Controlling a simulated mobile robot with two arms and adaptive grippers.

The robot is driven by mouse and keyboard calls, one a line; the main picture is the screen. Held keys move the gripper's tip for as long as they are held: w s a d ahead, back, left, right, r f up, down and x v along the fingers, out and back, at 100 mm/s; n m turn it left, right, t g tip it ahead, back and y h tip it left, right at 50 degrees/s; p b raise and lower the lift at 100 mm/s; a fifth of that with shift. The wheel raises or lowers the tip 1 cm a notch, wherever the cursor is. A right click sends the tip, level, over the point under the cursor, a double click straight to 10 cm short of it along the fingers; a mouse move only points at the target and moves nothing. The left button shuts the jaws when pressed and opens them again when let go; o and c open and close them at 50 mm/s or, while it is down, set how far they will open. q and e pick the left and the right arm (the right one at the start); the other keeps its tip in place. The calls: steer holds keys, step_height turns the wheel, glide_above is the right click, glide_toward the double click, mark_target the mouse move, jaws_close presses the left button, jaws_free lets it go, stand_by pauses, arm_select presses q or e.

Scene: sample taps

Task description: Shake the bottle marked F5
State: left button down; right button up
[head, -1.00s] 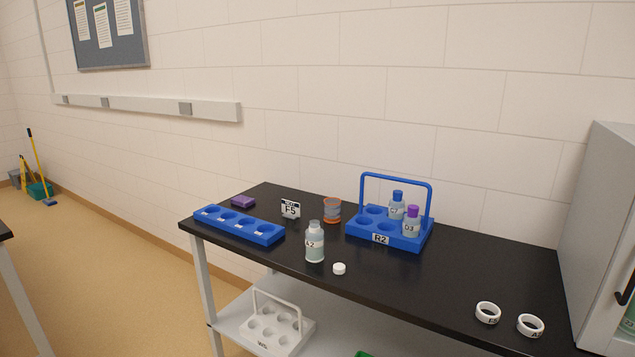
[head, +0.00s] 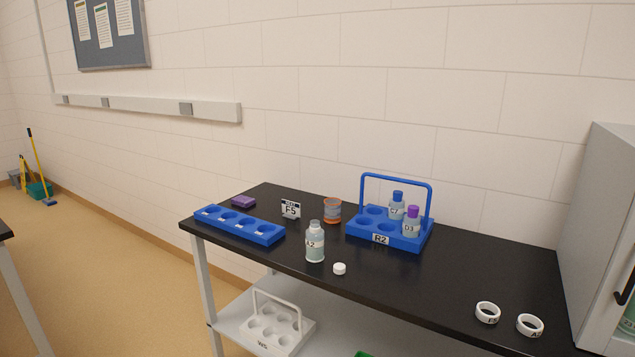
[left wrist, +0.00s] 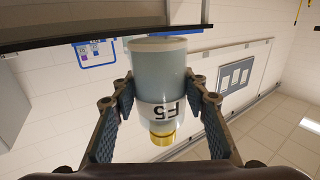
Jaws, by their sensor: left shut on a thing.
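The bottle marked F5 (left wrist: 160,75) shows in the left wrist view, with pale contents, a white label and a gold-yellow cap (left wrist: 163,138). My left gripper (left wrist: 160,95) is shut on it, with one finger on each side of the body. That view is upside down, with the table at its top, so the bottle stands about upright with its cap up. Neither this bottle nor my grippers show in the head view.
An open bottle marked A2 (head: 315,245) stands near a white cap (head: 339,268). Blue rack R2 (head: 381,239) holds two bottles. A blue tray (head: 262,236), an orange-rimmed container (head: 332,211) and two white rings (head: 488,313) are also on the table. A grey cabinet (head: 600,220) stands at right.

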arm_select(q)
step_height(320, 180, up, 8)
steer(key=shift+a+f, duration=0.1)
steer(key=shift+f, duration=0.15)
steer(key=f, duration=0.6)
steer(key=shift+s+d+f, duration=0.1)
steer(key=shift+d+f, duration=0.2)
steer(key=shift+f, duration=0.05)
steer(key=shift+a+f, duration=0.15)
steer(key=shift+f, duration=0.1)
steer(key=r, duration=0.7)
steer(key=shift+a, duration=0.2)
steer(key=shift+d, duration=0.3)
steer(key=shift+a, duration=0.2)
